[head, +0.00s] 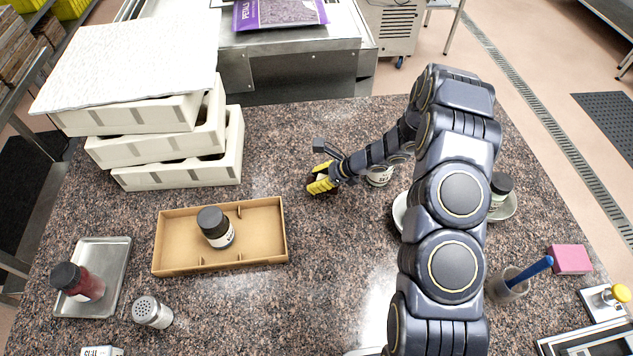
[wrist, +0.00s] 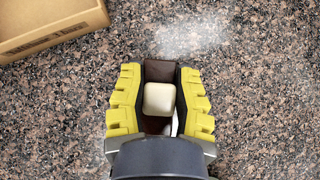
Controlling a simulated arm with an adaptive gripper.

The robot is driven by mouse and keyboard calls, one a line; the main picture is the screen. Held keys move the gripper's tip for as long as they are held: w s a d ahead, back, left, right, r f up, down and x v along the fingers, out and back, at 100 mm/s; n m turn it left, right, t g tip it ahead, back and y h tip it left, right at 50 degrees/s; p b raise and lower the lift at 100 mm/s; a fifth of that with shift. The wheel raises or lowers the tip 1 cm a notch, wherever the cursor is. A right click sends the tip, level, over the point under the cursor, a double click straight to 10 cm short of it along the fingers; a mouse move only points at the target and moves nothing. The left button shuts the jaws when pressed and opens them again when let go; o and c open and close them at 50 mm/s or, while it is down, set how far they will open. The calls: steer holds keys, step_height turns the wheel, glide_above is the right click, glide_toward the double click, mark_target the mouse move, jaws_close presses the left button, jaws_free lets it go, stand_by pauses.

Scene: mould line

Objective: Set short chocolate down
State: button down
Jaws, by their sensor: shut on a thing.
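My gripper (head: 321,180) has yellow fingers and is above the middle of the speckled counter (head: 330,260), right of the cardboard box (head: 262,245). In the wrist view my gripper (wrist: 160,98) is shut on a dark brown piece with a cream, rounded-square top, which I take as the short chocolate (wrist: 158,70). The fingers press its left and right sides, and its near end is partly hidden by the wrist. In the head view the fingers mostly hide it. I cannot tell whether it touches the counter.
The divided box holds a dark-lidded jar (head: 215,228). Stacked white moulds (head: 180,165) stand at the back left. A metal tray with a red jar (head: 78,282) and a shaker (head: 152,313) are at the left. A white jar (head: 379,176) stands close right of my gripper. The counter's front middle is clear.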

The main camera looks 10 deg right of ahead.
steer(key=shift+f, duration=0.8)
steer(key=c, duration=0.9)
jaws_free()
steer(key=shift+f, duration=0.15)
